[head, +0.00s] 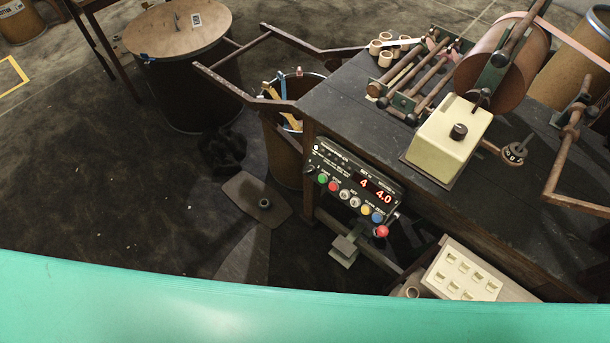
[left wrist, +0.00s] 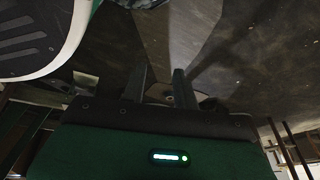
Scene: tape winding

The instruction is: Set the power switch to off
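The control box (head: 355,188) hangs at the front left corner of the dark workbench. Its red display reads 4 and 4.0, and a row of coloured buttons runs below it. A red knob (head: 381,231) sticks out under its right end. A small lever-like part (head: 393,217) shows beside the box's lower right corner; I cannot tell whether it is the power switch or how it is set. The left wrist view shows my left gripper (left wrist: 159,88) with two dark fingers apart and nothing between them. Neither gripper shows in the head view.
The workbench (head: 500,215) carries a cream machine (head: 448,140), a large brown roll (head: 505,55) and rollers. A bin (head: 283,150) with strips stands left of the box, and a wooden-lidded drum (head: 178,30) is farther back. A cream switch panel (head: 465,275) sits low right.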

